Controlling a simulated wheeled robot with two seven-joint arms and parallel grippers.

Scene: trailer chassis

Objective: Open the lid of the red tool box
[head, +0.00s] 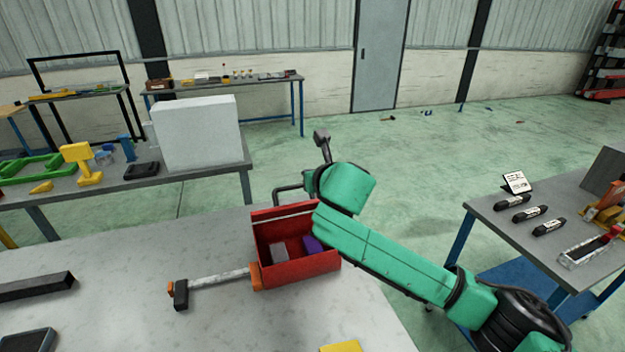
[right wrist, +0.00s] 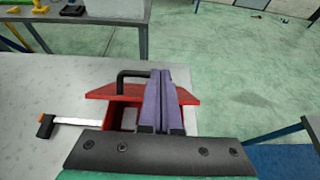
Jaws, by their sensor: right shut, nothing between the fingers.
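The red tool box (head: 305,272) stands on the grey table with its inside showing. Its red lid (head: 284,214) is raised at the back, and a black handle (head: 290,188) sticks out behind it. A grey block (head: 280,251) and a purple item (head: 312,243) show inside. My right arm crosses the box's right side and hides part of the lid. In the right wrist view, my right gripper (right wrist: 160,72) is shut and empty, its fingers in front of the lid (right wrist: 185,97); whether they touch it I cannot tell. My left gripper is out of view.
A hammer (head: 220,278) lies left of the box, its orange end close to the box wall. A dark bar (head: 35,287) and a yellow item (head: 341,347) are also on this table. A side table (head: 485,228) with tools stands right. The table's left middle is clear.

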